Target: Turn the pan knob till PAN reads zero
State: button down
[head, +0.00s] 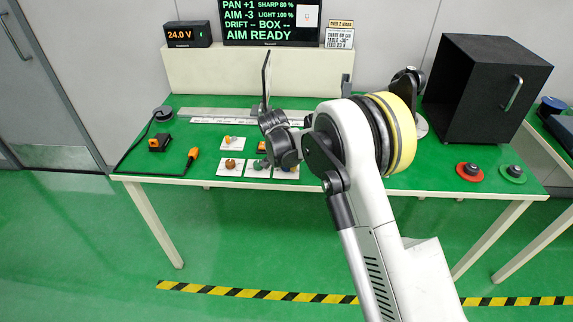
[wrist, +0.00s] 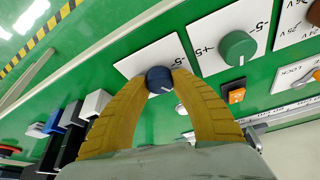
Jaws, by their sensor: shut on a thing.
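In the wrist view the two yellow fingers of my gripper (wrist: 159,84) are closed on the sides of a dark blue knob (wrist: 158,75), which has a white pointer mark. The knob sits on a white plate (wrist: 135,64) with a "-5" mark. In the head view the knob is mostly hidden behind my arm. The dark screen (head: 270,22) at the back of the table reads PAN +1, AIM -3, DRIFT --, BOX -- and AIM READY. I cannot read a name on the knob's plate.
A green knob (wrist: 238,47) stands beside the blue one, and an orange switch (wrist: 234,92) is close by. A brown knob (head: 230,164) is further left. A black box (head: 483,90) and red and green round buttons (head: 469,172) are at the table's right.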

jog(key=shift+n+y, duration=0.4)
jog(key=shift+n, duration=0.7)
jog(key=c, duration=1)
grip_release()
jog(key=shift+f, duration=0.1)
jog(key=shift+c, duration=0.2)
jog(key=v, duration=1.2)
